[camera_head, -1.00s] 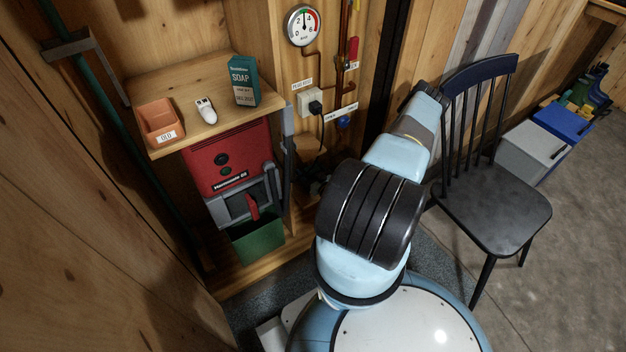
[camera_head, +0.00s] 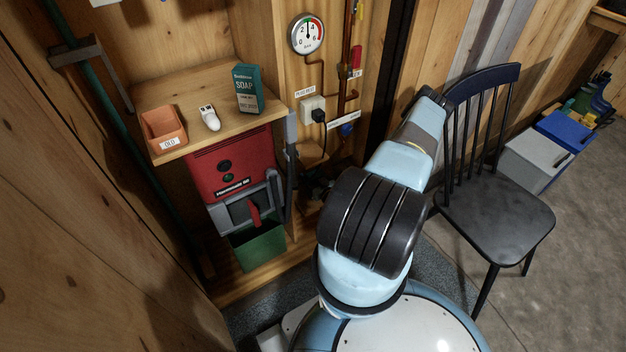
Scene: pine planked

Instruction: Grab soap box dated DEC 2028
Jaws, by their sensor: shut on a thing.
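A teal and white soap box (camera_head: 247,89), marked SOAP, stands upright at the right end of a wooden shelf (camera_head: 185,82). My arm (camera_head: 400,165) rises from my base toward the chair's backrest, to the right of the shelf and well apart from the box. My gripper does not show, and neither does anything it may hold.
An orange bin (camera_head: 163,128) labelled OLD and a small white object (camera_head: 209,117) sit left of the box. Below is a red machine (camera_head: 232,165) over a green bin (camera_head: 258,246). A gauge (camera_head: 307,33) hangs above a socket (camera_head: 312,109). A black chair (camera_head: 495,218) stands right.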

